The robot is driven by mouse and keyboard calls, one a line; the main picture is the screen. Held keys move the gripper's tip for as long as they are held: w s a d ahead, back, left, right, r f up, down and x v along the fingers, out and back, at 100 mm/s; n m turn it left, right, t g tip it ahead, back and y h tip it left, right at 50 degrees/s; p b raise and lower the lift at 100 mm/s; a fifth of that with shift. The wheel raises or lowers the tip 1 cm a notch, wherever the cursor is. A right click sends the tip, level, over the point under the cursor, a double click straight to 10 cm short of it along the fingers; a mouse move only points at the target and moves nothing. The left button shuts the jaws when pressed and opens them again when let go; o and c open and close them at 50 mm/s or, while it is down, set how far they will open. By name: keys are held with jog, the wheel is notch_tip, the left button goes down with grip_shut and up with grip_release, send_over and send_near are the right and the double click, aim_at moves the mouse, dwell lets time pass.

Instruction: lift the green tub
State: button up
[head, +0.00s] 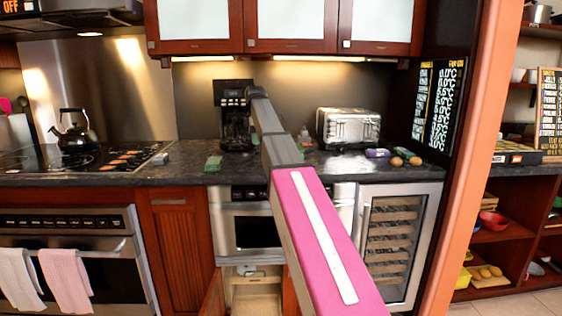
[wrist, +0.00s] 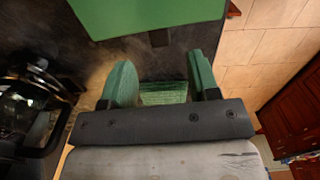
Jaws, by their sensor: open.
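In the wrist view, my gripper (wrist: 160,65) is open, with its two green fingers apart. A large, flat green shape, which looks like the green tub (wrist: 150,14), crosses the top of that view beyond the fingertips and is cut off by the frame edge. A smaller, ridged green piece (wrist: 163,93) shows between the fingers; I cannot tell what it is. Nothing is visibly clamped. In the head view, my arm reaches over the counter and hides the gripper. A small green item (head: 213,163) lies on the counter there, left of the coffee maker.
The coffee maker (head: 235,120) stands close to my arm; its glass carafe (wrist: 35,95) is left of the fingers in the wrist view. A toaster (head: 348,127) stands to the right on the dark counter (head: 190,178). An open drawer (head: 252,292) is below the microwave.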

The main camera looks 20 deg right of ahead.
notch_tip(320, 180, down, 8)
jog(key=shift+f, duration=0.1)
grip_shut()
dwell(0.5)
